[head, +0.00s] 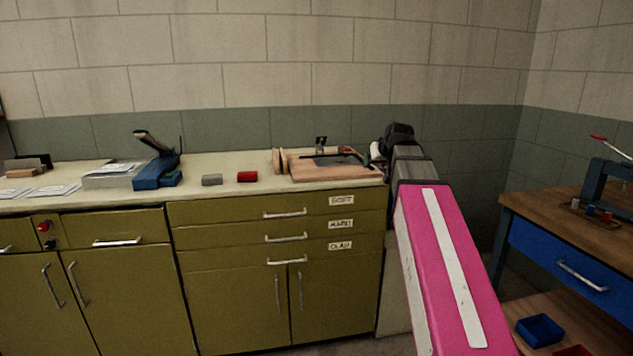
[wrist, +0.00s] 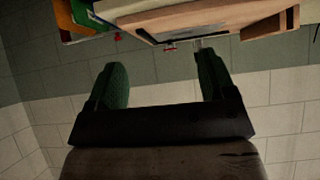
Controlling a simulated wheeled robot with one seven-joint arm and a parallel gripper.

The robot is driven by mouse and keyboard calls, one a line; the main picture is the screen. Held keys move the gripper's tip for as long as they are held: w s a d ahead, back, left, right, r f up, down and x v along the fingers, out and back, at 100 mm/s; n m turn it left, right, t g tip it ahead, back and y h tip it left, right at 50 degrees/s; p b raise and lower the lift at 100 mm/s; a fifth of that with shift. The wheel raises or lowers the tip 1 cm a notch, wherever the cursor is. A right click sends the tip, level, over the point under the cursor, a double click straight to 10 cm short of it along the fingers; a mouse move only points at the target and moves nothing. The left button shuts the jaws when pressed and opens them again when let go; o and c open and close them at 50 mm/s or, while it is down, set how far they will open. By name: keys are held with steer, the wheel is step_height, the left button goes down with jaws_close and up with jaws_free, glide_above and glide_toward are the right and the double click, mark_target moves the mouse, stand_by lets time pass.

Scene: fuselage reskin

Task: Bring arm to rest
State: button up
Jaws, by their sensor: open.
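My arm, with a pink link, reaches forward in the head view toward the right end of the counter (head: 225,165). My gripper (head: 377,152) is at that end, beside a wooden board (head: 335,170) with a dark sheet or plate on it; my wrist hides most of the fingers. In the wrist view, which looks upside down, my gripper (wrist: 158,65) has two green fingers spread wide with nothing between them. The wooden board (wrist: 205,18) shows beyond the fingertips, apart from them.
Olive cabinets (head: 280,260) are below. A workbench with a blue drawer (head: 560,255) is at right. The tiled wall (head: 300,80) closes off the back.

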steer(key=s+f+g, duration=0.3)
steer(key=s+f, duration=0.4)
steer(key=f, duration=0.7)
steer(key=s+a+f+m+g+h, duration=0.1)
steer(key=s+f+g, duration=0.2)
steer(key=s+f, duration=0.4)
steer(key=s+f+m+g, duration=0.1)
steer(key=s+f+g, duration=0.2)
steer(key=f, duration=2)
steer(key=s, duration=0.5)
steer(key=shift+a+g+h, duration=0.3)
steer(key=shift+a+h, duration=0.1)
steer(key=shift+s, duration=0.1)
